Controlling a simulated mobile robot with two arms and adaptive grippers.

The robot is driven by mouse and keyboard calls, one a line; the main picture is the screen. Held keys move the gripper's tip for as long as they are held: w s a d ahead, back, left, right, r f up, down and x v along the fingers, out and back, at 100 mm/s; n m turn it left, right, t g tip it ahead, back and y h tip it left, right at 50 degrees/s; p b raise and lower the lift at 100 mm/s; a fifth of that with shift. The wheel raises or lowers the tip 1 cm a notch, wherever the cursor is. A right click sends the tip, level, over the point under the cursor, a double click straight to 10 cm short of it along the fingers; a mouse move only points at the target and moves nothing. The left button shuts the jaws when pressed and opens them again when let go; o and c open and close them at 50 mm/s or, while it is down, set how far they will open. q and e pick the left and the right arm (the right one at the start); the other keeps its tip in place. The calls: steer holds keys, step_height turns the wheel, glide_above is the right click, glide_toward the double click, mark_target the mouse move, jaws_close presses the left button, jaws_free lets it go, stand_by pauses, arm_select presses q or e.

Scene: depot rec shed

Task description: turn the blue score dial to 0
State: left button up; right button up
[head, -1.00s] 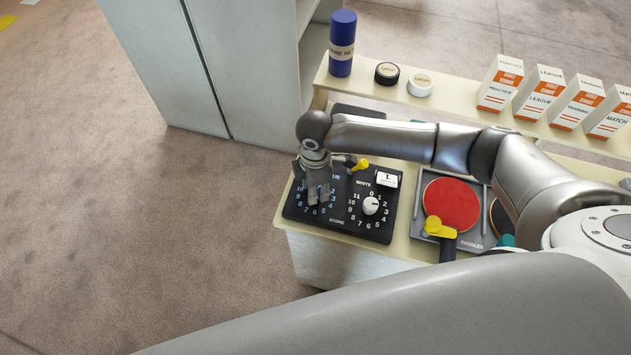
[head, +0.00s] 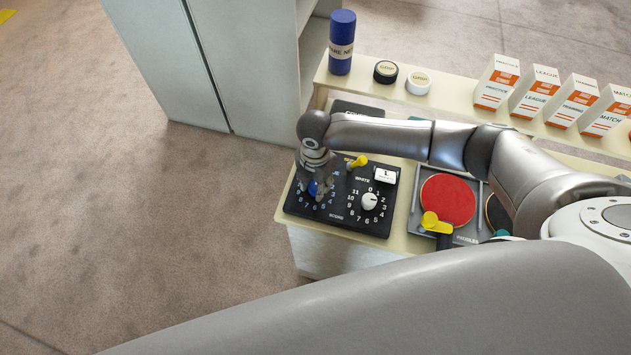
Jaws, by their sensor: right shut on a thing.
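The black score board (head: 341,224) lies on the near left of the cream table. The blue score dial (head: 313,188) is on its left half, mostly hidden by my right gripper (head: 317,190). The gripper comes down from above and is shut on the blue dial. Some printed numbers show below and beside the dial, but its pointer and the 0 are hidden. The white dial (head: 369,201) on the right half of the board is clear of the gripper. My left gripper is not in view.
A yellow peg (head: 357,161) and a white L card (head: 385,175) are near the dials. A red paddle (head: 448,201) lies in a grey tray to the right. A blue bottle (head: 341,43), round tins and several boxes stand on the back shelf.

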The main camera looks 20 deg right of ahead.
mark_target(315, 185)
stand_by(0.4)
steer(key=o, duration=1.1)
steer(key=shift+c, duration=0.2)
steer(key=shift+r, duration=0.3)
step_height(315, 185, up, 11)
steer(key=shift+r, duration=0.2)
